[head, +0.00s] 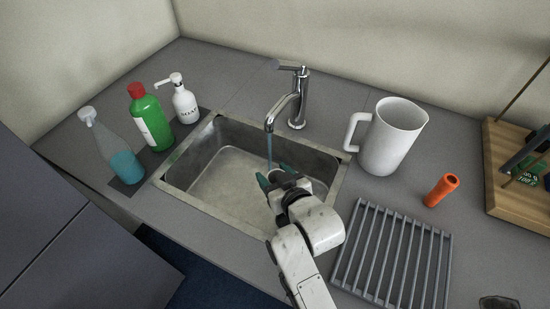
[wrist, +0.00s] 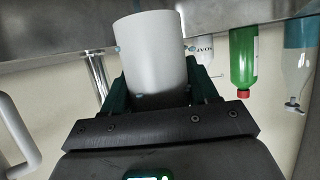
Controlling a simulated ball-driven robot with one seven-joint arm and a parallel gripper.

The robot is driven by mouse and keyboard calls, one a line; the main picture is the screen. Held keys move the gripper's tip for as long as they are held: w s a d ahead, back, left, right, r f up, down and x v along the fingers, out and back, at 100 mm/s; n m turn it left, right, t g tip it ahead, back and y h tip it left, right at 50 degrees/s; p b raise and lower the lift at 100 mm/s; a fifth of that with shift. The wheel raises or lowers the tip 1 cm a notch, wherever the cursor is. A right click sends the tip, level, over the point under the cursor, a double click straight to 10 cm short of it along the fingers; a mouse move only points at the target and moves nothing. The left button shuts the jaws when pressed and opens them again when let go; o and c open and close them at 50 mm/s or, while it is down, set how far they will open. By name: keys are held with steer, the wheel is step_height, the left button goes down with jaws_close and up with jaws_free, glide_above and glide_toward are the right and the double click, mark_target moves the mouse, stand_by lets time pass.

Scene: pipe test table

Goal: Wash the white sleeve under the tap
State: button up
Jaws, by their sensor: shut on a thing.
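The white sleeve (wrist: 158,50) is between the two dark green fingers of my gripper (wrist: 160,92) in the wrist view, with a few small bluish drops on its side. In the head view my gripper (head: 272,180) is shut on it above the sink basin (head: 222,178), and the sleeve is mostly hidden by the hand. The chrome tap (head: 300,98) runs a thin blue stream of water (head: 269,150) down to the sleeve area. I cannot tell exactly where the water meets the sleeve.
A spray bottle (head: 122,160), green bottle (head: 153,122) and soap dispenser (head: 184,103) stand left of the sink. A white jug (head: 393,137) stands to its right. An orange sleeve (head: 441,190), a grey rack (head: 392,258) and a wooden board (head: 500,170) lie further right.

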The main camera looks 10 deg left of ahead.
mark_target(273, 181)
stand_by(0.3)
steer(key=s+r+p, duration=0.3)
steer(key=p, duration=0.1)
steer(key=shift+s, duration=0.15)
steer(key=shift+s+d+r+p, duration=0.1)
steer(key=shift+s+r+p, duration=0.5)
steer(key=shift+s, duration=0.25)
steer(key=shift+f, duration=0.1)
